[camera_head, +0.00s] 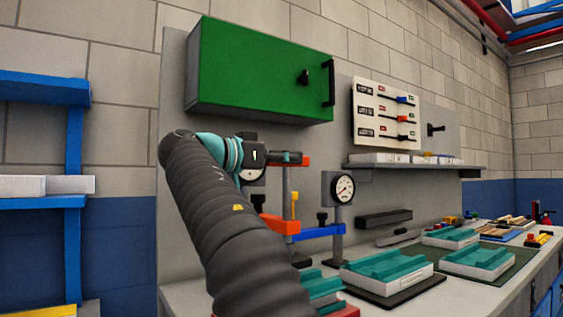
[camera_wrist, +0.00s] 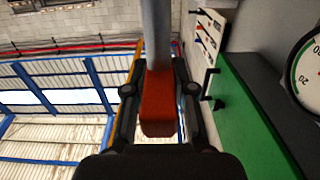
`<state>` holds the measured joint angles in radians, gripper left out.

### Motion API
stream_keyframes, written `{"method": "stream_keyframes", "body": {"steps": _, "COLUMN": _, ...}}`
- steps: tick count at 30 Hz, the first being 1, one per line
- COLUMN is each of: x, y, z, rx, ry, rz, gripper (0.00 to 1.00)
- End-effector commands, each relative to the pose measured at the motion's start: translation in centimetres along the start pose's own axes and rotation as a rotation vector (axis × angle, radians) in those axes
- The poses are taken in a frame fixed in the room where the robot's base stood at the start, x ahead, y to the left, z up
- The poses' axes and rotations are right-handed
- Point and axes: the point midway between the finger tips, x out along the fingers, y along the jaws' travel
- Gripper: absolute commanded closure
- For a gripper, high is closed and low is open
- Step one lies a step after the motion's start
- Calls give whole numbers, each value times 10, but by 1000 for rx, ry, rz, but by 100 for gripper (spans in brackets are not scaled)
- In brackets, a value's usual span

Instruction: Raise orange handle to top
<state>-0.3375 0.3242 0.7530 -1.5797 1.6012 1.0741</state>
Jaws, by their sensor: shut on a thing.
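The orange handle (camera_wrist: 158,103) fills the middle of the wrist view, between the two dark fingers of my gripper (camera_wrist: 158,90). My gripper is shut on it. A grey rod (camera_wrist: 158,35) runs from the handle toward the top of that view. In the head view, my gripper (camera_head: 288,158) is in front of the panel, just below the green cabinet, and the handle's orange end (camera_head: 304,160) shows beside it. A grey post stands below it, with a lower orange block (camera_head: 280,224) and a yellow piece (camera_head: 295,205). My arm hides part of this fixture.
The green cabinet (camera_head: 255,75) juts out close above my gripper. A round gauge (camera_head: 343,187) stands to the right, and a slider board (camera_head: 385,115) hangs farther right above a shelf (camera_head: 420,166). Teal-and-white trays (camera_head: 385,270) occupy the bench.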

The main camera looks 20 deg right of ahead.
Motion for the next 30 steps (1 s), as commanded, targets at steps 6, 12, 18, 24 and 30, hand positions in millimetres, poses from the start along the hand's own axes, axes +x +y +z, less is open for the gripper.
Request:
{"method": "stream_keyframes", "body": {"steps": 6, "x": 0, "y": 1, "z": -7, "rx": 6, "ry": 12, "rz": -6, "gripper": 50}}
{"method": "stream_keyframes", "body": {"steps": 12, "x": -1, "y": 0, "z": -5, "rx": 4, "ry": 9, "rz": -6, "gripper": 50}}
{"method": "stream_keyframes", "body": {"steps": 18, "x": -6, "y": 0, "z": -4, "rx": 4, "ry": 8, "rz": -7, "gripper": 50}}
{"method": "stream_keyframes", "body": {"steps": 24, "x": -35, "y": -1, "z": -4, "rx": 3, "ry": 8, "rz": -9, "gripper": 50}}
{"method": "stream_keyframes", "body": {"steps": 30, "x": -76, "y": -1, "z": -3, "rx": 3, "ry": 9, "rz": -11, "gripper": 50}}
